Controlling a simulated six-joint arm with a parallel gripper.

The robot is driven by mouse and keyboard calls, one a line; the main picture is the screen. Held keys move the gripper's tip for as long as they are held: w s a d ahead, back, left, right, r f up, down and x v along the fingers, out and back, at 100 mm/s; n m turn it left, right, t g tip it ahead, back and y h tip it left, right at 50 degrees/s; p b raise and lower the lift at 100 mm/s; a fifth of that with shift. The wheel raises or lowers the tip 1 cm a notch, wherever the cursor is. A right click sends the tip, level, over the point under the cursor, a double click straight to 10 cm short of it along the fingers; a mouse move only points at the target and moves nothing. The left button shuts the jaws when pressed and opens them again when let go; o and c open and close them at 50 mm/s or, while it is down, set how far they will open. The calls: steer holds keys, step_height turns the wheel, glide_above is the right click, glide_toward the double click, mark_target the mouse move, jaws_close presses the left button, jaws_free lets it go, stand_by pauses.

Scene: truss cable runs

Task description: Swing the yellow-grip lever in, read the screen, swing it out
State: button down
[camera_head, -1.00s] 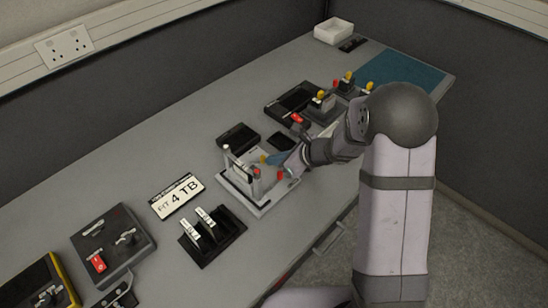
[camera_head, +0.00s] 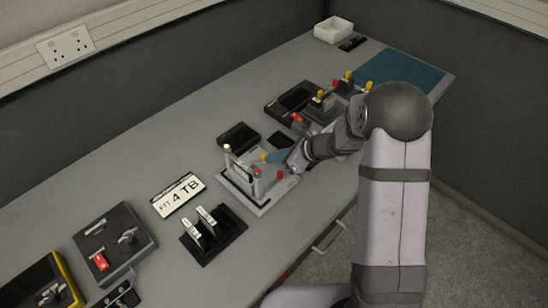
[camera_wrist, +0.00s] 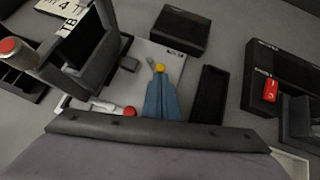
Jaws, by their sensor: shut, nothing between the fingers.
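The yellow-grip lever (camera_head: 264,157) is on the pale grey fixture plate (camera_head: 262,207) in mid-bench. In the wrist view its yellow tip (camera_wrist: 160,68) shows just beyond my blue fingertips. My gripper (camera_head: 272,157) is shut and empty, with its fingers low over the plate, right beside the yellow grip. The wrist view shows the closed fingers (camera_wrist: 161,80) pointing at it; I cannot tell whether they touch. A dark box (camera_head: 238,137) stands behind the plate and also shows in the wrist view (camera_wrist: 180,28). No readable screen text shows.
A "FIT 4 TB" sign (camera_head: 178,195) and a two-lever black unit (camera_head: 213,235) lie left. More lever units (camera_head: 322,102) crowd the right.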

steer(key=shift+w+n+p, duration=0.25)
steer(key=shift+n+p, duration=0.05)
steer(key=shift+w+d+n+g+y+p, duration=0.1)
steer(key=shift+w+n+g+y+p, duration=0.4)
steer(key=shift+w+n+g+p, duration=0.55)
steer(key=n+g, duration=0.1)
steer(key=w+n+g+b, duration=0.1)
steer(key=n+g, duration=0.1)
steer(key=n, duration=0.1)
steer(key=shift+w+a+f, duration=0.15)
steer(key=shift+w+a, duration=0.05)
steer(key=shift+w, duration=0.1)
steer(key=shift+w+a+b, duration=0.45)
steer(key=shift+w+b, duration=0.05)
steer(key=shift+w, duration=0.15)
steer(key=shift+w+a+b, duration=0.45)
steer(key=shift+w+b, duration=0.05)
steer(key=shift+w, duration=0.15)
steer(key=shift+w+a+b, duration=0.35)
steer(key=shift+w+a, duration=0.25)
steer(key=shift+a, duration=0.25)
steer(key=shift+s+a+r, duration=0.1)
steer(key=shift+s+r, duration=0.05)
steer(key=shift+r, duration=0.05)
steer(key=shift+s+a+p, duration=0.1)
steer(key=shift+s+p, duration=0.25)
steer(key=shift+p, duration=0.1)
steer(key=shift+s+f, duration=0.1)
steer(key=shift+s, duration=0.15)
